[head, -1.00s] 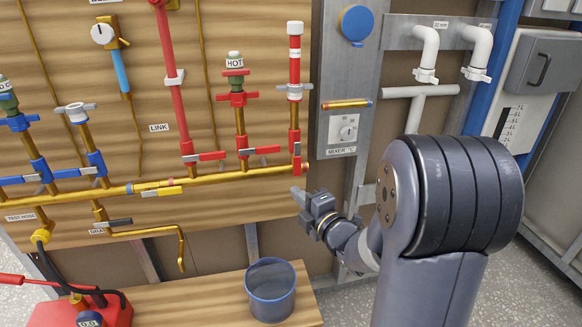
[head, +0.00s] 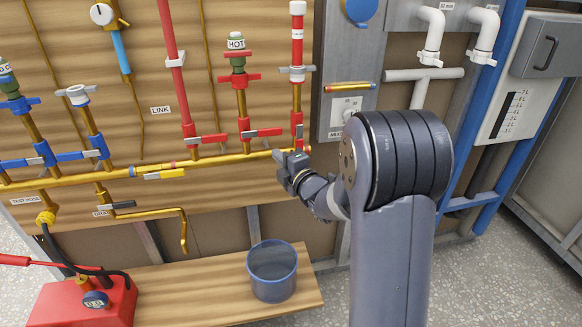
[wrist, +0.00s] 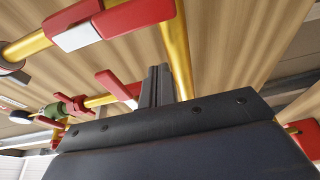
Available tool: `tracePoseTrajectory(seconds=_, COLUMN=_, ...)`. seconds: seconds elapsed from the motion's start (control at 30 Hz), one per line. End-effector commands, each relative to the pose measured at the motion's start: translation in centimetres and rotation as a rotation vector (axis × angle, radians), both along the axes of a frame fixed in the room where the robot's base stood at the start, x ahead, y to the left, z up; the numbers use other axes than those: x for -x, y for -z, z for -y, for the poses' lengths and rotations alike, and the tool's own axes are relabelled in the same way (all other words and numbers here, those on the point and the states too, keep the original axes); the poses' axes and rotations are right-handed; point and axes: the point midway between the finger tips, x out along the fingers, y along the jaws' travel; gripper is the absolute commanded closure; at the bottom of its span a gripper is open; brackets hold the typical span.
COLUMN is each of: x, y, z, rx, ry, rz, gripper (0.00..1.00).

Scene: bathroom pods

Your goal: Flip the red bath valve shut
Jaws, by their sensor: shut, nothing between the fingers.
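Several red lever valves sit along the brass pipe, and I cannot read which is the bath one. One red lever (head: 207,139) is under the left red pipe, and one red lever (head: 262,132) is under the HOT riser; both lie roughly level. A third, upright red lever (head: 299,132) is on the right riser. My gripper (head: 280,156) is shut and empty, just below the pipe's right end, between the last two levers. In the wrist view its fingers (wrist: 157,85) are together beside a red lever (wrist: 118,88); contact is unclear. Another red handle (wrist: 138,15) shows above.
The brass pipe (head: 225,159) runs across the wooden panel. Blue valves (head: 97,153) and a yellow lever (head: 165,174) are to the left. A bucket (head: 272,276) stands on the wooden bench below. A red pump box (head: 60,305) is at lower left.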

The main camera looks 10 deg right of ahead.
Motion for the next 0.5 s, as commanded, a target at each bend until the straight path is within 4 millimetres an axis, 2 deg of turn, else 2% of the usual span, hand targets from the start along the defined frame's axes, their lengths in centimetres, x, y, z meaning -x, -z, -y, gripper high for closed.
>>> tracePoseTrajectory(seconds=0.07, x=0.1, y=-0.1, z=1.7, rx=0.001, ry=0.006, rz=0.000, gripper=1.00)
tracePoseTrajectory(seconds=0.2, x=0.1, y=0.0, z=3.3, rx=0.001, ry=0.003, rz=-0.001, gripper=1.00)
tracePoseTrajectory(seconds=0.5, x=0.2, y=0.0, z=4.1, rx=0.000, ry=0.000, rz=0.000, gripper=1.00)
